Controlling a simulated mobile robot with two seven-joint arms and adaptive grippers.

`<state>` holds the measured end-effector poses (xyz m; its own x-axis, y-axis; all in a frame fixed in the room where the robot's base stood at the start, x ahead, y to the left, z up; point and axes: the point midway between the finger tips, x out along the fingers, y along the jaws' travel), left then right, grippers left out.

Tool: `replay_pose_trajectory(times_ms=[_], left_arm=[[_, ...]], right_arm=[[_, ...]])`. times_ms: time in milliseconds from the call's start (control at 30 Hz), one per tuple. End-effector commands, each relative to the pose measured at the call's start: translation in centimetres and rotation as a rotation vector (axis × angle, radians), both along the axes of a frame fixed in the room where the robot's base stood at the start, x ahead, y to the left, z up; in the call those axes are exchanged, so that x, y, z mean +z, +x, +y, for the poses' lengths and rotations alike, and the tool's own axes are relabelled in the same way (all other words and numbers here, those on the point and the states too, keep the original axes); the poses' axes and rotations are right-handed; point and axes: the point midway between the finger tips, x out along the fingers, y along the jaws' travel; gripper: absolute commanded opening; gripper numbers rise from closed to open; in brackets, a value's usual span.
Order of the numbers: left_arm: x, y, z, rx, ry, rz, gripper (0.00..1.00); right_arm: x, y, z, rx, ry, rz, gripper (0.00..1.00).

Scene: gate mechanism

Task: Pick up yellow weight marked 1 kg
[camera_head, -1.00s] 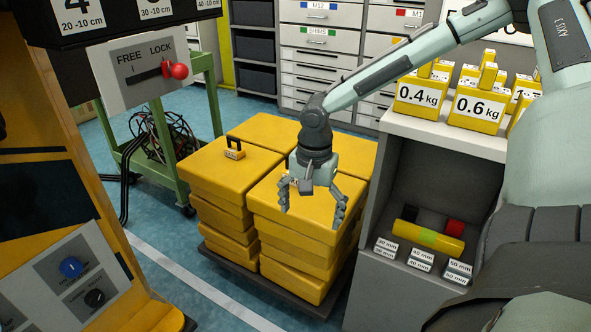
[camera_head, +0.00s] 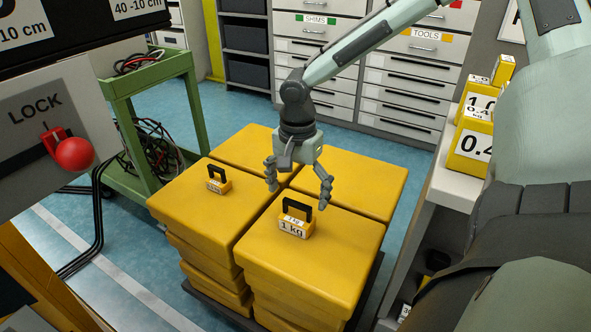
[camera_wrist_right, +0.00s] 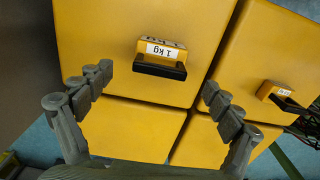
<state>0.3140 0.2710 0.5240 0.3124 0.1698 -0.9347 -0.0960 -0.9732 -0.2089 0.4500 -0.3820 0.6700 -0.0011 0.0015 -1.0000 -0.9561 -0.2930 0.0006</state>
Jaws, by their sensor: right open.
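The yellow weight marked 1 kg (camera_head: 295,221) stands upright on the front right yellow stack (camera_head: 345,250), with a black handle on top. It also shows in the right wrist view (camera_wrist_right: 163,56), between and beyond the fingertips. My right gripper (camera_head: 297,190) is open and empty just above and behind the weight, its fingers pointing down. In the right wrist view my right gripper (camera_wrist_right: 157,82) has its fingers spread wide on both sides, not touching the weight. My left gripper is out of view.
A smaller yellow weight with a black handle (camera_head: 219,180) stands on the left stack. A shelf with marked yellow weights (camera_head: 468,140) is at the right. A green cart (camera_head: 150,90) stands at the left, and a panel with a red lock knob (camera_head: 74,153) is nearer.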

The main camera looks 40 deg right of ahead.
Motion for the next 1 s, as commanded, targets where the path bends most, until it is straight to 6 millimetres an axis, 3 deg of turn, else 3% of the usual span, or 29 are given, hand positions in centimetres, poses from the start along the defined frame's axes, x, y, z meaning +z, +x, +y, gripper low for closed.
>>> replay_pose_trajectory(times_ms=[167,600,900,1000], left_arm=[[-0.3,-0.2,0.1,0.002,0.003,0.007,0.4],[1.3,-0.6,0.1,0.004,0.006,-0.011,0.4],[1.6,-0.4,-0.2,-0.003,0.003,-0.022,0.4],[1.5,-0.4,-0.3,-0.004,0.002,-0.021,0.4]], right_arm=[[-1.6,-0.1,0.0,0.001,-0.001,0.004,0.91],[-7.3,-0.2,0.1,0.002,-0.002,0.004,0.91],[-7.8,-0.1,0.1,0.001,0.0,0.0,0.91],[-7.8,-0.1,0.1,0.001,0.0,0.0,0.8]])
